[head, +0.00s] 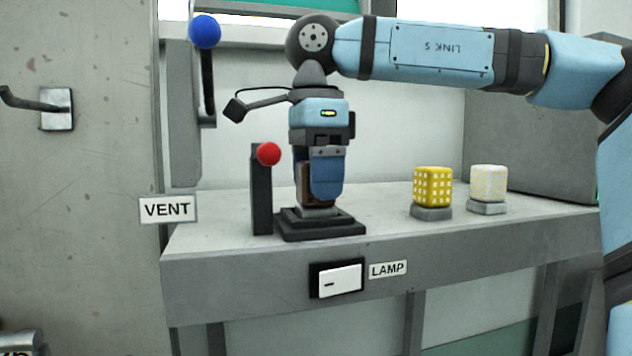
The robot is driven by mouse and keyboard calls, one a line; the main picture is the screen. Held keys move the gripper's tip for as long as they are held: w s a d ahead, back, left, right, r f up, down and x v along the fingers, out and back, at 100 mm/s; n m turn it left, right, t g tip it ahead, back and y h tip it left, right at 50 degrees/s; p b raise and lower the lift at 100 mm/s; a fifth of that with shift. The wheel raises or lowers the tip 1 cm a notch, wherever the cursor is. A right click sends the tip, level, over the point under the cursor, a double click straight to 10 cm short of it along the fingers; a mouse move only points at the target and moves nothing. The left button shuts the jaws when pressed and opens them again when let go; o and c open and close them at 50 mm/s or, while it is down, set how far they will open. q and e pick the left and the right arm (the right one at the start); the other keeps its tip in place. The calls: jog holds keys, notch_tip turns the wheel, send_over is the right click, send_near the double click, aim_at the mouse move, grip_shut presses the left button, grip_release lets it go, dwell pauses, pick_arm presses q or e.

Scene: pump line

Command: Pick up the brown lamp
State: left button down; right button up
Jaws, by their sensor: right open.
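The brown lamp (304,186) stands on a dark stepped base (320,229) on the grey bench. Only a narrow brown strip and its light grey foot show, as my right gripper hides most of it. My right gripper (325,188) points straight down from above and is open at the lamp, with a blue finger in front of it. The far finger is hidden, and I cannot tell whether the fingers touch the lamp. My left gripper is not in view.
A red-knobbed lever (262,190) stands just left of the base. A blue-knobbed lever (206,70) hangs above the VENT sign (168,209). A yellow lamp (432,187) and a white lamp (488,184) stand to the right. A white switch (340,281) is on the bench front.

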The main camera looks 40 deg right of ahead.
jog(key=shift+w+f, duration=0.1)
jog(key=shift+f, duration=0.15)
jog(key=c, duration=1)
jog(key=shift+r, duration=0.15)
jog(key=shift+c, duration=0.2)
